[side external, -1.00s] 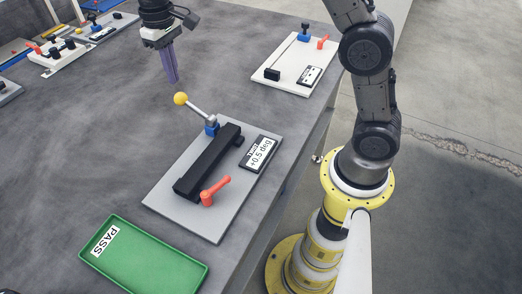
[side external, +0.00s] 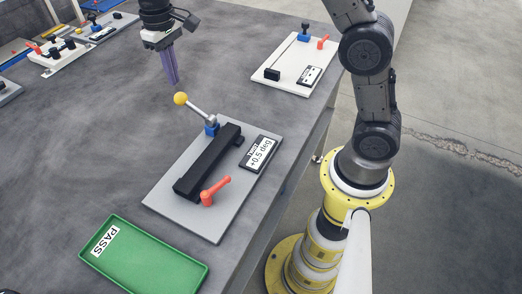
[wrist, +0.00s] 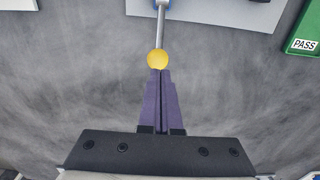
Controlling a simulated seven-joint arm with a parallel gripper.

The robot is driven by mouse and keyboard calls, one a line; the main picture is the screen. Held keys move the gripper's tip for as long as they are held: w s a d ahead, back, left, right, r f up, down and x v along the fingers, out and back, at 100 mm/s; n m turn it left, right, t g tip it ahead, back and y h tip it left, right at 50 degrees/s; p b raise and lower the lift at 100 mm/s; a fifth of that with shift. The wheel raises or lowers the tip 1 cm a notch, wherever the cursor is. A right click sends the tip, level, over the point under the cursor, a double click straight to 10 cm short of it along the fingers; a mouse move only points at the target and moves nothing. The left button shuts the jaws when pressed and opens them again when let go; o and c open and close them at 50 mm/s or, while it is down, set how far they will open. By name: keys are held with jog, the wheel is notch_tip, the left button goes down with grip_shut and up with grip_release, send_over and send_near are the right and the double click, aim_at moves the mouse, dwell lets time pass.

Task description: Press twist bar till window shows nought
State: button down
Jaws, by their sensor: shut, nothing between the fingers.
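The twist bar (side external: 207,163) is a black bar lying across a grey plate (side external: 222,222) in the side external view. A lever with a yellow ball knob (side external: 181,99) rises from a blue block (side external: 211,127) at its far end. A red handle (side external: 216,189) sits at the near end. The display window (side external: 260,152) on the plate reads "+0.5 deg". My gripper (side external: 174,80) is shut and empty, with purple fingers pointing down beyond the yellow knob. In the wrist view the fingertips (wrist: 160,72) appear just below the yellow knob (wrist: 158,59); whether they touch is unclear.
A green tray marked PASS (side external: 150,262) lies at the near left. A white plate with a similar fixture (side external: 275,88) stands at the far right. More fixtures sit at the far left. The table around my gripper is clear.

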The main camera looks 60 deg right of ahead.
aim_at(178, 94)
jog(key=shift+f, duration=3.5)
jog(key=shift+r, duration=4.6)
jog(key=shift+r, duration=0.15)
jog(key=s+d+r+t, duration=0.3)
jog(key=s+r, duration=0.9)
jog(key=s+f+t, duration=0.1)
jog(key=s+f, duration=0.2)
jog(key=s, duration=0.3)
jog(key=s+d+f, duration=0.1)
jog(key=s+f, duration=0.2)
jog(key=s, duration=0.3)
jog(key=s+f+t, duration=0.1)
jog(key=s+f, duration=0.2)
jog(key=s, duration=0.3)
jog(key=shift+d+t, duration=0.2)
jog(key=shift+t, duration=0.1)
